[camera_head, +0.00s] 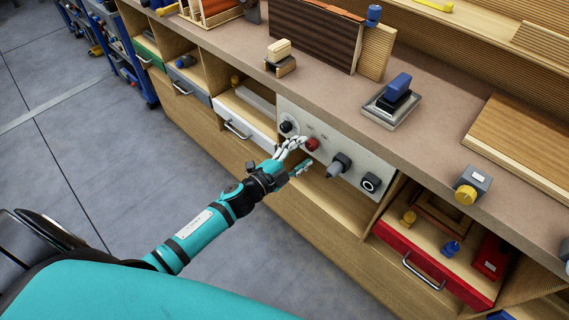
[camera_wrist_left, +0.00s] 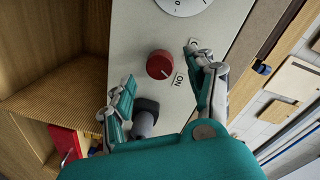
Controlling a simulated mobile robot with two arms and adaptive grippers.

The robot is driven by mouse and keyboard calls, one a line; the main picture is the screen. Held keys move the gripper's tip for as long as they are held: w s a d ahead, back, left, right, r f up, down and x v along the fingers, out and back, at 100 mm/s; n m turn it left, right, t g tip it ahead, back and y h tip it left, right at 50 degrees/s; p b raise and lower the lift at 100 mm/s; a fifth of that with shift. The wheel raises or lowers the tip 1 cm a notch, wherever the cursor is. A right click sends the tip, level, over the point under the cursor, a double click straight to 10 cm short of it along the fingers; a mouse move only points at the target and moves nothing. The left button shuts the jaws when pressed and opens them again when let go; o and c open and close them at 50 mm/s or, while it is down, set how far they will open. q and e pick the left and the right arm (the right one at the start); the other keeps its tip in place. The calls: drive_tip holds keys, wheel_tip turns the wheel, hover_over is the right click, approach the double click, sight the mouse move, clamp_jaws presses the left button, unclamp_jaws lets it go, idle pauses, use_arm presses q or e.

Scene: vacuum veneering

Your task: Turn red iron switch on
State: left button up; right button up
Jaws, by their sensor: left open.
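The red switch (camera_head: 312,144) is a small round knob on the pale control panel (camera_head: 318,128) in the bench front. My left gripper (camera_head: 306,153) is at the panel, right by the switch. I cannot tell whether a finger touches the knob. The iron (camera_head: 394,97), blue-handled with a metal sole, stands on the benchtop above. My right gripper is not in view.
A black dial (camera_head: 288,126) sits left of the switch, a grey plug-like fitting (camera_head: 339,165) and a round black socket (camera_head: 370,183) to its right. An open red drawer (camera_head: 430,275) juts out at lower right. The floor at left is clear.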

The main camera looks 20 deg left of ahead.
use_arm(q)
drive_tip(key=v, duration=0.9)
drive_tip(key=shift+d, duration=0.1)
drive_tip(key=s+a+f+n+g+y, duration=0.2)
drive_tip(key=s+f+n, duration=0.15)
drive_tip(key=f, duration=0.65)
drive_tip(key=s+a+f+n+g+y+p, duration=0.1)
drive_tip(key=s+a+f+n+g+y, duration=0.3)
drive_tip(key=f, duration=0.6)
drive_tip(key=s+f+n+g, duration=0.1)
drive_tip(key=s+f, duration=0.4)
drive_tip(key=f, duration=0.5)
drive_tip(key=s+d+f+n+g, duration=0.1)
drive_tip(key=s+f, duration=0.3)
drive_tip(key=s, duration=0.5)
drive_tip(key=s+d+f+n+g, duration=0.1)
drive_tip(key=s+f+g, duration=0.3)
drive_tip(key=s, duration=0.5)
drive_tip(key=s+d+f+n+g+p, duration=0.1)
drive_tip(key=s+d+f+n+g, duration=0.1)
drive_tip(key=s+f, duration=0.3)
drive_tip(key=s+n+g, duration=0.1)
drive_tip(key=s, duration=0.3)
drive_tip(key=shift+s+f+y, duration=0.25)
drive_tip(key=shift+y, duration=0.05)
